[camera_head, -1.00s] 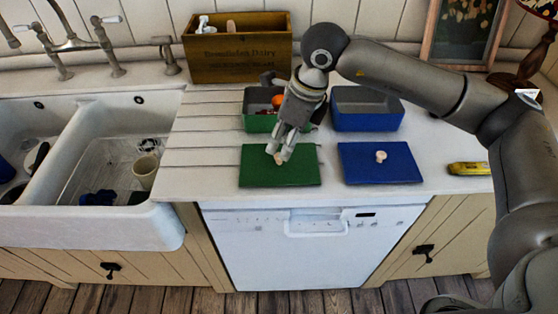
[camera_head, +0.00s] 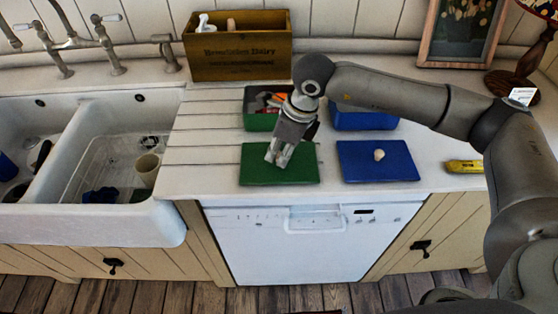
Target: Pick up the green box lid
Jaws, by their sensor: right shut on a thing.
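The green box lid (camera_head: 297,173) lies flat on the white counter above the dishwasher. My right gripper (camera_head: 279,158) is over the left part of the lid, fingers pointing down and closed around its knob, which they hide. The lid still looks level, and I cannot tell any gap under it. The open green box (camera_head: 256,122) stands behind the lid with some items inside, partly hidden by my gripper. My left gripper is not in view.
The blue lid (camera_head: 377,162) with a pale knob lies to the right, before the blue box (camera_head: 362,121). A yellow item (camera_head: 465,167) lies further right. A wooden crate (camera_head: 237,45) stands behind. The white sink (camera_head: 90,217) is at left.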

